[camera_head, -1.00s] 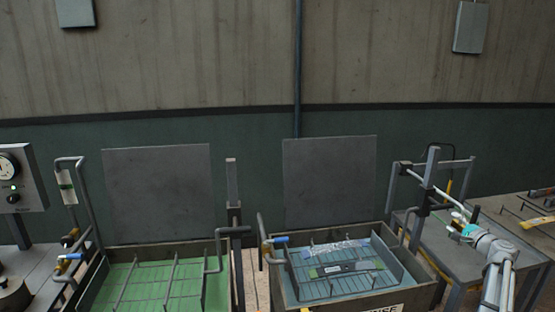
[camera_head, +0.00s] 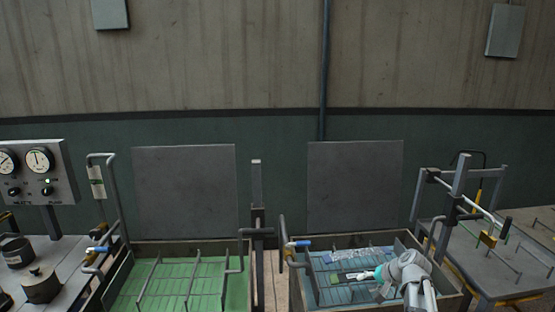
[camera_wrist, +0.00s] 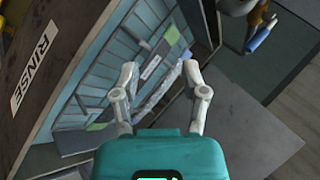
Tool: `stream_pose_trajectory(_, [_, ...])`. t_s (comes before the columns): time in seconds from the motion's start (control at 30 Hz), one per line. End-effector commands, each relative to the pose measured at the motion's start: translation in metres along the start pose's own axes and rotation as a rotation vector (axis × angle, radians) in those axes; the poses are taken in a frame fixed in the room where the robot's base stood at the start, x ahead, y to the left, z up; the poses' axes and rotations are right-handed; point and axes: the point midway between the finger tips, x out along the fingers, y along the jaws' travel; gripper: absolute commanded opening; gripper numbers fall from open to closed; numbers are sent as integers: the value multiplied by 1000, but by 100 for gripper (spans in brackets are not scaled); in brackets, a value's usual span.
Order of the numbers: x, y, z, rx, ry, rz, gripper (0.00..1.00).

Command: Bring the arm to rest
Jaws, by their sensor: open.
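My gripper (camera_head: 352,275) shows in the head view over the blue rinse tank, pointing left. In the wrist view my gripper (camera_wrist: 160,67) has its two light fingers spread apart with nothing held between them. The rinse tank's blue floor (camera_head: 320,262) lies behind and below it, seen at a steep slant in the wrist view (camera_wrist: 95,75). A whitish, clear-looking strip (camera_head: 360,253) lies in the tank. My forearm hides the tank's right part. I cannot tell the height of the gripper over the tank.
A green-floored tank (camera_head: 170,285) stands to the left. Upright grey panels (camera_head: 185,190) rise behind the tanks. A bent pipe with a blue handle (camera_head: 303,243) stands at the rinse tank's left edge. A frame (camera_head: 458,195) stands on the right bench. A gauge box (camera_head: 40,172) is far left.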

Motion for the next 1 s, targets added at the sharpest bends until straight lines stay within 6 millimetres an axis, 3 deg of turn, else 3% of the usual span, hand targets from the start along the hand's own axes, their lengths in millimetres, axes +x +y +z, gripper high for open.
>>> stream_pose_trajectory(0.03, [6, -4, 21, -39, -32, 39, 57])
stream_pose_trajectory(0.1, [13, -7, 44, -91, -74, 99, 57])
stream_pose_trajectory(0.5, [25, -7, 158, -377, -279, 445, 57])
stream_pose_trajectory(0.7, [20, -3, 190, -470, -335, 572, 57])
stream_pose_trajectory(1.0, [16, -2, 199, -504, -354, 622, 57])
